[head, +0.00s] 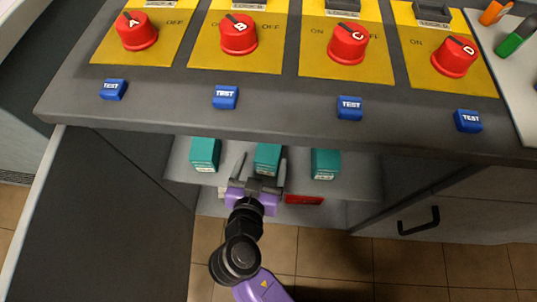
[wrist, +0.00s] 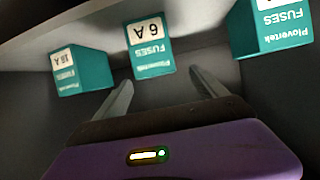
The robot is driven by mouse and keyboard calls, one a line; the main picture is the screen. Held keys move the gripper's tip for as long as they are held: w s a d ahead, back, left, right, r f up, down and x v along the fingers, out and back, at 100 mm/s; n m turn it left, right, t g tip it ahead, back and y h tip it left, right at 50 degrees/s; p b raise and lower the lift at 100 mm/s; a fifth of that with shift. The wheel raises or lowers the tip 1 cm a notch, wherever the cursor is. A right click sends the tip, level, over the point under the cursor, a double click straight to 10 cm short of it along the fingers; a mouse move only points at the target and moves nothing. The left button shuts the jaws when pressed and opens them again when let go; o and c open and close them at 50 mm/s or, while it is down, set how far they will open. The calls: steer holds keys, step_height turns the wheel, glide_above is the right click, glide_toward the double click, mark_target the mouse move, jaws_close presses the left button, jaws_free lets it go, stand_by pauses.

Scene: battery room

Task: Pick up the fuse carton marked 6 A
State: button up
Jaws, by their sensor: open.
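The teal fuse carton marked 6 A (wrist: 150,50) stands in the middle of the wrist view, its label upside down there. In the head view the middle teal carton (head: 267,156) stands on the cabinet shelf in line with my gripper (head: 261,164). My gripper is open and empty, and its two fingers also show in the wrist view (wrist: 162,82). The carton lies at or just beyond the gap between the fingertips; I cannot tell whether they reach along its sides. No finger is seen touching it.
Teal cartons stand left (head: 205,153) and right (head: 326,163) of the middle one, with gaps between. The counter (head: 290,118) with red knobs and blue TEST buttons overhangs the shelf (head: 355,180). An open door panel (head: 100,220) is at left. A red item (head: 304,200) lies lower down.

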mark_target(267, 154)
steer(key=x, duration=0.3)
steer(key=b+x, duration=0.1)
steer(key=x, duration=0.2)
steer(key=shift+w+d+f, duration=0.2)
steer(key=shift+w+d, duration=0.05)
steer(key=shift+c, duration=0.4)
steer(key=shift+r, duration=0.1)
jaws_close()
